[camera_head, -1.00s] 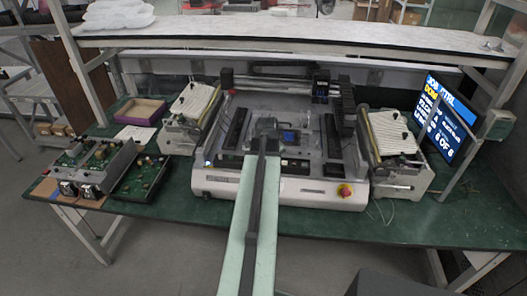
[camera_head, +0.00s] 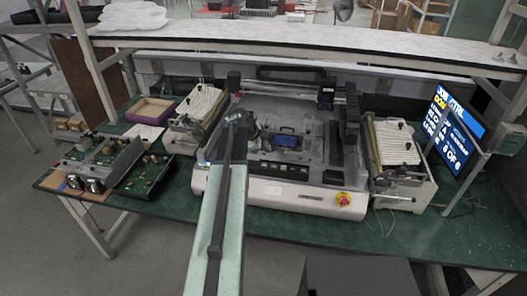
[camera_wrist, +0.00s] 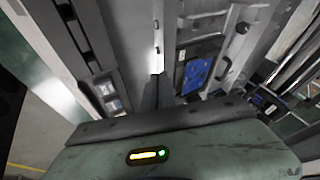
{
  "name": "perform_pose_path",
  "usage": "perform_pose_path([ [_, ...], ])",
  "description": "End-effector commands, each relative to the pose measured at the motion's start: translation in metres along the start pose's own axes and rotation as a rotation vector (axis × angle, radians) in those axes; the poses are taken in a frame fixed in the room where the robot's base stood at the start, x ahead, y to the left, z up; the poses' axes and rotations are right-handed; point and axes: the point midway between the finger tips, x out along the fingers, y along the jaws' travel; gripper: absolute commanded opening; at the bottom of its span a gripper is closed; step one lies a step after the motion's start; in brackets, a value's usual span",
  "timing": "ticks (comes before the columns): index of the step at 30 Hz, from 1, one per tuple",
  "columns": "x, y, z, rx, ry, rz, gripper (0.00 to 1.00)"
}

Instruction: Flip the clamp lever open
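The white bench machine (camera_head: 275,190) stands on the green bench, with a blue board (camera_head: 287,141) in its middle. The blue board also shows in the wrist view (camera_wrist: 197,72), with small dark fittings around it. I cannot tell which part is the clamp lever; it may be small or hidden by my arm. My gripper (camera_head: 240,120) is over the left part of the machine's work area, left of the blue board. Its fingertips are not clear in either view, so I cannot tell whether it is open or touches anything.
Feeder-like units stand left (camera_head: 197,122) and right (camera_head: 397,160) of the machine. Circuit boards (camera_head: 102,160) and a purple-edged tray (camera_head: 150,110) are at the left. A screen (camera_head: 452,130) stands at the right. A red knob (camera_head: 343,199) is on the machine's front.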

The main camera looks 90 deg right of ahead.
Motion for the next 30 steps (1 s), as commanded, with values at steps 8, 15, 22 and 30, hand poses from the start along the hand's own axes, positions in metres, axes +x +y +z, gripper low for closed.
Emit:
perform_pose_path([
  [8,0.0041,0.0015,-0.0092,0.007,0.010,0.005,0.00],
  [15,0.0049,0.0021,-0.0114,0.009,0.012,0.007,0.00],
  [22,0.0054,0.0025,-0.0127,0.010,0.013,0.008,0.00],
  [30,0.0057,0.0027,-0.0137,0.011,0.014,0.008,0.00],
])
